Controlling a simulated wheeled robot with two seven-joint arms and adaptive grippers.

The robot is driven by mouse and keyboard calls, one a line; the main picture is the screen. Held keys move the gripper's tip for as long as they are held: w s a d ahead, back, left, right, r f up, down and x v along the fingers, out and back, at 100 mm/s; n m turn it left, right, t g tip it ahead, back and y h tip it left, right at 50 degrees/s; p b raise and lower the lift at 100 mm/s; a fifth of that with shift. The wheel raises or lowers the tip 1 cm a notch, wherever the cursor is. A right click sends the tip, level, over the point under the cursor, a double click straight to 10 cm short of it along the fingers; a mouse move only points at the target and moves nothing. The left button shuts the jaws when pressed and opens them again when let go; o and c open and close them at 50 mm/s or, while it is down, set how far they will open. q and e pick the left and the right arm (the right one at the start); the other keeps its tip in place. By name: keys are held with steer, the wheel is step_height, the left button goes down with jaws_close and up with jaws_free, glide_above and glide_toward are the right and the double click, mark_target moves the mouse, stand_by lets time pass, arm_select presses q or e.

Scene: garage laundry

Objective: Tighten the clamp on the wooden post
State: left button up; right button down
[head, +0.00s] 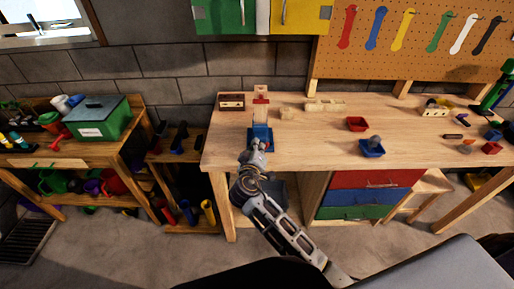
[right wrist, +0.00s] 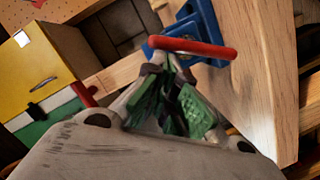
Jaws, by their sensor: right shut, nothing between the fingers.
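The wooden post (head: 260,111) stands upright near the back left of the workbench, with a red piece (head: 260,100) near its top. A blue clamp (head: 262,132) is at its foot. In the right wrist view the blue clamp (right wrist: 207,22) has a red bar handle (right wrist: 195,47) across it. My right gripper (head: 257,147) is at the near side of the clamp. In the right wrist view its green-padded fingers (right wrist: 172,78) are shut and empty, just behind the red handle. Whether they touch the handle I cannot tell. My left gripper is not in view.
The workbench (head: 320,144) also holds a dark brown box (head: 231,101), wooden blocks (head: 324,106), a red tray (head: 357,124) and a blue tray (head: 371,149). A pegboard (head: 425,45) with coloured tools hangs behind. A green bin (head: 97,119) stands on the left bench.

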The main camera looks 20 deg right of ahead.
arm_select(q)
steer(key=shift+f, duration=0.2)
arm_select(e)
steer(key=shift+d+f, duration=0.1)
arm_select(q)
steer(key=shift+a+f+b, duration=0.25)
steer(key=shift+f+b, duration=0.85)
steer(key=shift+b, duration=0.15)
arm_select(e)
steer(key=m, duration=0.1)
steer(key=d+m+y, duration=0.1)
steer(key=m, duration=0.1)
steer(key=shift+s+d+f, duration=0.1)
steer(key=shift+s+d, duration=0.2)
